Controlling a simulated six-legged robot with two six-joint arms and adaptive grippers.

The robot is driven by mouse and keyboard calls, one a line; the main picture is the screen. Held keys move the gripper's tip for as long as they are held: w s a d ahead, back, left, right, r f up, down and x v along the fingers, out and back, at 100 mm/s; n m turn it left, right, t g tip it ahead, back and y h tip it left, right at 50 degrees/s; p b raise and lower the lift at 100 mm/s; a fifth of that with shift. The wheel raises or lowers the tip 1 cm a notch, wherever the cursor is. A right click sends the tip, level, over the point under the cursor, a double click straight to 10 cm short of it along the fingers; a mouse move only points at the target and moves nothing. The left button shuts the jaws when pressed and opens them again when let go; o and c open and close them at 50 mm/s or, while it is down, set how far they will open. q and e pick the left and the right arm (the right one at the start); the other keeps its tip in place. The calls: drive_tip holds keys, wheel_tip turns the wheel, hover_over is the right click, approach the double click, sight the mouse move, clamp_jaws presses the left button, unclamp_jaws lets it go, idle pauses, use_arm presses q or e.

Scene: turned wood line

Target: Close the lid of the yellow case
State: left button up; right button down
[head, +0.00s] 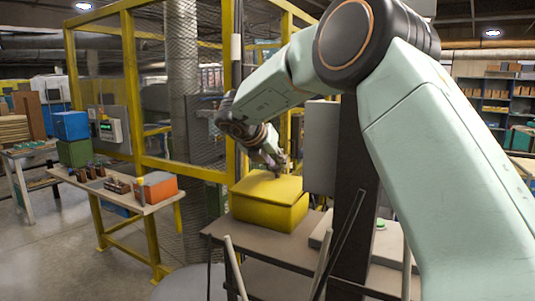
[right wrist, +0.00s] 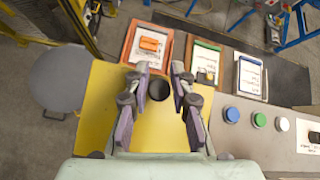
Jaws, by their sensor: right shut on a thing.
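The yellow case (head: 268,212) stands on a work table in the head view. Its yellow lid (head: 262,187) lies over the top and looks about level; I cannot tell whether a small gap is left at the rim. In the right wrist view the lid (right wrist: 97,115) fills the middle, with a round black knob (right wrist: 159,89) on it. My right gripper (head: 279,168) is right above the lid, its fingers (right wrist: 159,70) on both sides of the knob and shut on it. The case walls are hidden in the wrist view. My left gripper is not in view.
A round grey stool (right wrist: 62,78) is beside the table. Framed sheets (right wrist: 205,62) and blue, green and white round pieces (right wrist: 258,120) lie near the lid. A yellow mesh fence (head: 190,90) stands behind; a side bench (head: 120,185) is at left.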

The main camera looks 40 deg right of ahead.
drive_tip(key=c, duration=2)
unclamp_jaws()
drive_tip(key=shift+w+d+f, duration=0.4)
drive_tip(key=shift+o, duration=0.8)
drive_tip(key=shift+a, duration=0.1)
drive_tip(key=o, duration=0.3)
drive_tip(key=shift+s+a+r, duration=0.25)
drive_tip(key=shift+s, duration=0.35)
drive_tip(key=shift+o, duration=0.7)
drive_tip(key=shift+s, duration=0.25)
drive_tip(key=shift+o, duration=0.7)
drive_tip(key=shift+d+f, duration=0.1)
drive_tip(key=shift+o, duration=0.8)
drive_tip(key=shift+w+d+f, duration=0.1)
drive_tip(key=shift+f, duration=0.05)
drive_tip(key=shift+w, duration=0.35)
drive_tip(key=shift+s+a+r, duration=0.15)
drive_tip(key=shift+a+r, duration=0.15)
drive_tip(key=shift+a, duration=0.2)
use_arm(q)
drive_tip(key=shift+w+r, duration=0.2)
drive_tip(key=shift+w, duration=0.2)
use_arm(e)
drive_tip(key=v, duration=1.1)
drive_tip(key=shift+a, duration=0.2)
